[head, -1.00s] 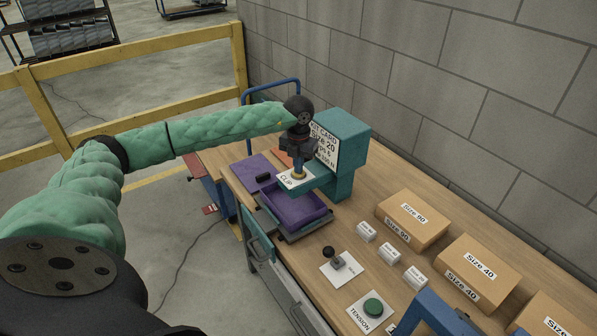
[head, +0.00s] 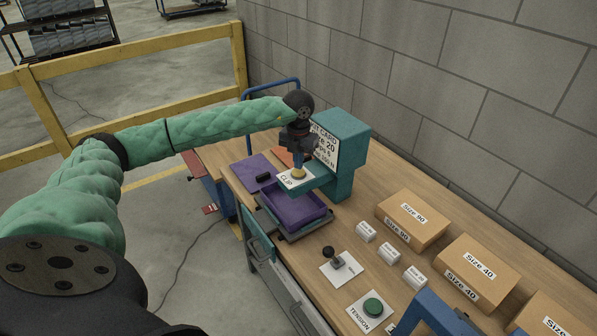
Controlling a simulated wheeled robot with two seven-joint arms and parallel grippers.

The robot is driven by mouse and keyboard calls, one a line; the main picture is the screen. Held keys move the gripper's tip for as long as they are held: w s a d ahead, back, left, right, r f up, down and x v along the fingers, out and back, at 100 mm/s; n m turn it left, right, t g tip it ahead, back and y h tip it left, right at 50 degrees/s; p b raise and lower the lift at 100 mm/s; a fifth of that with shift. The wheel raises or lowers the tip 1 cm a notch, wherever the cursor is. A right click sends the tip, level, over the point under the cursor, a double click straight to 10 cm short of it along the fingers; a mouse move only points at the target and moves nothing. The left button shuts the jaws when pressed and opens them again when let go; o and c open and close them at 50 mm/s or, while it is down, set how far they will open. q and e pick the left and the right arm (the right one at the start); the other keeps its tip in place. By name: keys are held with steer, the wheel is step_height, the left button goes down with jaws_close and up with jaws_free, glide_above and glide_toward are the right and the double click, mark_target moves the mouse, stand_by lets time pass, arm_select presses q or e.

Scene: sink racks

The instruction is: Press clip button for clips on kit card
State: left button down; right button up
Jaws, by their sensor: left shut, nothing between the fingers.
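The clip button (head: 298,174) is a round yellowish button on a white plate marked CLIP (head: 288,182), on the front ledge of a teal dispenser (head: 346,150). My left gripper (head: 298,166) points down right over the button, shut and empty. Its tips are at or just above the button; I cannot tell whether they touch. The kit card (head: 325,143) is on the dispenser's face, partly hidden by my left gripper. It reads in part "Size 20". A purple tray (head: 292,213) sits below the ledge. My right gripper is not in view.
A black-knobbed lever (head: 334,257) and a green TENSION button (head: 373,306) are nearer on the wooden bench. Cardboard boxes marked Size 90 (head: 413,217) and Size 40 (head: 478,270) stand along the block wall, with small white boxes (head: 391,253) before them. A yellow railing (head: 130,65) runs behind.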

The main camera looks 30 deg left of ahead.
arm_select(q)
steer(key=shift+f+b, duration=0.9)
steer(key=shift+f, duration=0.1)
steer(key=shift+r, duration=1)
stand_by(0.3)
steer(key=shift+f+b, duration=0.65)
steer(key=shift+f, duration=0.35)
stand_by(0.4)
steer(key=shift+r, duration=1.05)
